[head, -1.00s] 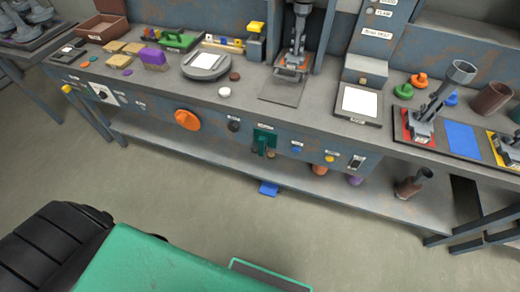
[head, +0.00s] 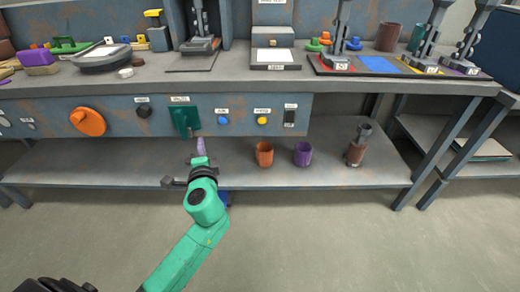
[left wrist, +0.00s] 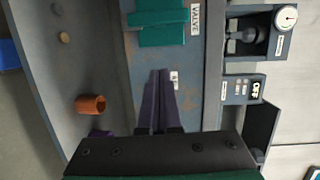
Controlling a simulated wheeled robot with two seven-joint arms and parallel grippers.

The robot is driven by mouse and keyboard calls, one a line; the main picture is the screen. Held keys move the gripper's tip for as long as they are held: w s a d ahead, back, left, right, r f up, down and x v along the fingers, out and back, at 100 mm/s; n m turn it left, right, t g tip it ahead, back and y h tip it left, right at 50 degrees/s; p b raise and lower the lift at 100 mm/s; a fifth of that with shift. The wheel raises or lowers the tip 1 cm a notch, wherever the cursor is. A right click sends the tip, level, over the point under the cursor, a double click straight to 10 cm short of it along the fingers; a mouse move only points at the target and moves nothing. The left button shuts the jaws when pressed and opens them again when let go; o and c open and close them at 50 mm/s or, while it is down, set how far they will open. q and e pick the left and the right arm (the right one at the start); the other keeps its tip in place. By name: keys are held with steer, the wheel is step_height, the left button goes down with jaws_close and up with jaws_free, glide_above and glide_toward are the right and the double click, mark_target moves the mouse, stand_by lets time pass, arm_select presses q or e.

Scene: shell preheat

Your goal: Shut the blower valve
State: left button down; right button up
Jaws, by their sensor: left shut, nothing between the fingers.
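The blower valve (head: 184,121) is a teal-green fitting on the front panel of the bench, below its label. It also shows as a teal block (left wrist: 160,22) beside the word VALVE at the top of the left wrist view. Whether it stands open or shut I cannot tell. My left gripper (head: 200,147) is in front of the panel's lower edge, just below and right of the valve. Its two dark purple fingers (left wrist: 160,74) are together and empty in the left wrist view, pointing at the panel and apart from the valve. My right gripper is not in view.
An orange knob (head: 88,122) and a black knob (head: 143,111) are left of the valve. A blue button (head: 223,120), yellow button (head: 262,121) and black switch (head: 290,118) are right of it. Orange (head: 264,154) and purple (head: 302,154) cups stand on the lower shelf.

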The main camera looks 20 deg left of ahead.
mark_target(187, 122)
arm_select(q)
steer(key=shift+s+d+r+y, duration=0.15)
steer(key=shift+d+r, duration=0.05)
steer(key=shift+r, duration=0.4)
steer(key=shift+s+d+r+y, duration=0.1)
steer(key=shift+d+r+y, duration=0.1)
steer(key=shift+r, duration=0.35)
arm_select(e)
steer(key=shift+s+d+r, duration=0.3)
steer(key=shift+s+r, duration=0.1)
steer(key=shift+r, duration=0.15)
arm_select(q)
steer(key=w+a, duration=0.2)
steer(key=a, duration=0.1)
steer(key=w+a+b, duration=0.1)
steer(key=w+a, duration=0.1)
steer(key=a, duration=0.1)
steer(key=w+a, duration=0.3)
steer(key=shift+w+a, duration=0.1)
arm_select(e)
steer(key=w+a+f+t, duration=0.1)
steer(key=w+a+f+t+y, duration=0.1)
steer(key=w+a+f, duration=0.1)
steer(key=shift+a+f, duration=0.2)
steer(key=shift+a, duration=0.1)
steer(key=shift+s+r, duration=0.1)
